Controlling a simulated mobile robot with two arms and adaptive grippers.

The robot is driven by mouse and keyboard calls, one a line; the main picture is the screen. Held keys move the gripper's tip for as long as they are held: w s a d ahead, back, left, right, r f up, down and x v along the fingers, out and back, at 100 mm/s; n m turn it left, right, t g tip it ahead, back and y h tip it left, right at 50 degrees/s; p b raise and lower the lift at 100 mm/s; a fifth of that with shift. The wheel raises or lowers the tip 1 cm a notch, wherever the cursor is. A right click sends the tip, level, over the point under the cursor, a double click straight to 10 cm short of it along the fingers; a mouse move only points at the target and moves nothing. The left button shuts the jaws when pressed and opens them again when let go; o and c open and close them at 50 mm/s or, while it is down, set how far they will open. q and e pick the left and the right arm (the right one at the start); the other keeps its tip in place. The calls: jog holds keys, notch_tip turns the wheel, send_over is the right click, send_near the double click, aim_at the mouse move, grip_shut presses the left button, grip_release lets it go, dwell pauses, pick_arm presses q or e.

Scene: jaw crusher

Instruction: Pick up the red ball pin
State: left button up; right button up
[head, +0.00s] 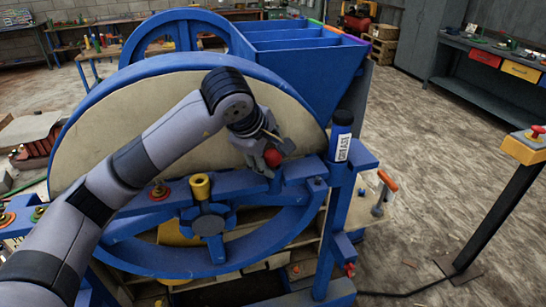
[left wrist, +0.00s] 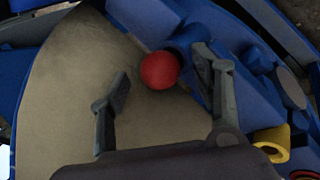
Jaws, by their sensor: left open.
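The red ball pin's round head (left wrist: 159,70) shows in the left wrist view, just beyond and between the two open fingers, nearer the right one. Its shank is not visible. In the head view the red ball (head: 272,158) sits at the blue frame in front of the large wheel, beside the fingers. My left gripper (head: 268,162) reaches down to it from the upper left. In the left wrist view my left gripper (left wrist: 160,95) is open, with nothing held between its fingers. I cannot tell whether a finger touches the ball. My right gripper is not in view.
The blue crusher frame (head: 233,183) and the big wheel's beige face (head: 130,115) lie close around the gripper. A yellow cap (head: 201,186) and a grease cylinder (head: 341,135) stand nearby. Open floor (head: 430,150) lies to the right, with a red-button post (head: 525,150).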

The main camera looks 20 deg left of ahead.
pick_arm(q)
jog(key=shift+w+f, duration=0.1)
jog(key=shift+f, duration=0.1)
jog(key=shift+c, duration=0.4)
jog(key=c, duration=1.3)
jog(key=shift+r, duration=0.1)
